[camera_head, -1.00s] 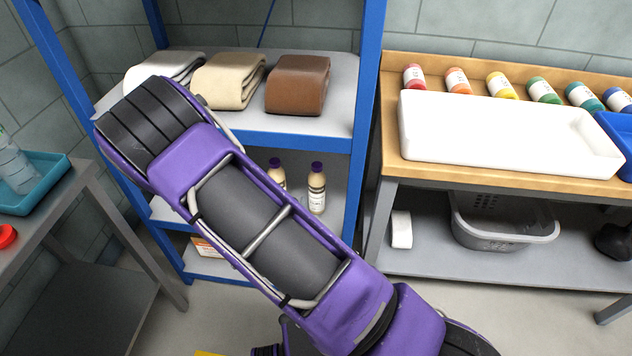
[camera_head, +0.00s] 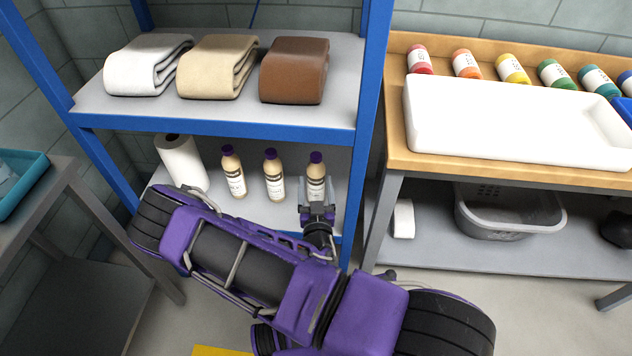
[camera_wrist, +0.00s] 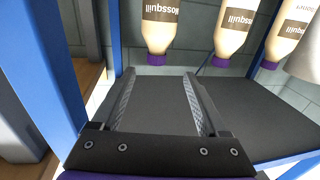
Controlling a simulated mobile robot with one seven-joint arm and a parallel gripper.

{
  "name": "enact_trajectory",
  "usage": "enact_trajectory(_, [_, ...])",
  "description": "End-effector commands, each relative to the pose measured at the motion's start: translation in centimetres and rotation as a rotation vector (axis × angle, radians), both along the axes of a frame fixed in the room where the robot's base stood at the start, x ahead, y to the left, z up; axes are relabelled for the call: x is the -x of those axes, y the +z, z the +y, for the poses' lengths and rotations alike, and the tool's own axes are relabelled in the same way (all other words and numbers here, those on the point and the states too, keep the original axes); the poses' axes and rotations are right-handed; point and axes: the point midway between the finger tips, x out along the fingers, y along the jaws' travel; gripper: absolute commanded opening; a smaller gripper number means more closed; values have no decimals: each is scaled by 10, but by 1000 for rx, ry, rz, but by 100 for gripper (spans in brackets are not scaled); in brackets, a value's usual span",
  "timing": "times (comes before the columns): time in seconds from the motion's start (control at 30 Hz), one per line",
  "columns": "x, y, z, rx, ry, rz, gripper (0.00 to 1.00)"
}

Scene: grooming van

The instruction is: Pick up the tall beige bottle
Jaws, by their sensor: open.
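Three beige bottles with purple caps stand upright on the rack's middle shelf: a left bottle (camera_head: 233,172), a middle bottle (camera_head: 273,178) and a right bottle (camera_head: 316,172). They look much alike in height. My gripper (camera_head: 317,194) is open in front of the right bottle and covers its lower part. In the wrist view, where the bottles appear upside down, my open fingers (camera_wrist: 157,78) point at the nearest bottle (camera_wrist: 160,28), with nothing held. I cannot tell whether the fingertips are beside that bottle or just short of it.
A white paper roll (camera_head: 181,162) stands left of the bottles. The blue rack post (camera_head: 368,130) is close on the right. The upper shelf (camera_head: 225,108) holds folded towels. A bench (camera_head: 395,140) with a white tray (camera_head: 520,120) stands right of the rack.

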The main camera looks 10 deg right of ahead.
Motion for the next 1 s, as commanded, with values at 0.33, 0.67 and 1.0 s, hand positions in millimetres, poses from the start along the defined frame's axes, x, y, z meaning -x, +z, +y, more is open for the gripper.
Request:
enact_trajectory(0.33, [-45, -1, -7, -1, 0, 1, 77])
enact_trajectory(0.67, [-85, 0, -20, -1, -1, -1, 77])
enact_trajectory(1.0, [-96, 0, -22, -1, -2, 2, 77])
